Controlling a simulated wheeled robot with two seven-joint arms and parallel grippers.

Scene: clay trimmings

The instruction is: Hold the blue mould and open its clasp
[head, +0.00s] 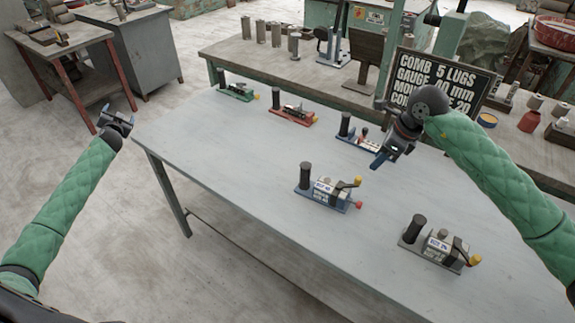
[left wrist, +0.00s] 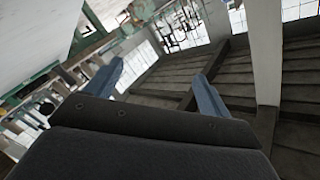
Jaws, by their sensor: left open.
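A blue-based mould (head: 315,199) stands mid-table, with a black upright post, a pale labelled block, a yellow knob and a red tip. A second blue-based piece (head: 347,137) with a black post stands farther back. I cannot tell which has the clasp; no clasp can be made out. My left gripper (head: 120,118) is open and empty, off the table's left edge, far from both. Its spread fingers also show in the left wrist view (left wrist: 162,82). My right gripper (head: 381,159) hangs above the table, between the two blue pieces; its jaw state is unclear.
Green (head: 237,95) and red (head: 290,118) fixtures stand at the back left of the grey table (head: 240,150). A grey labelled fixture (head: 412,240) is at front right. A dark sign (head: 440,82) stands behind my right gripper. The table's left and front middle are clear.

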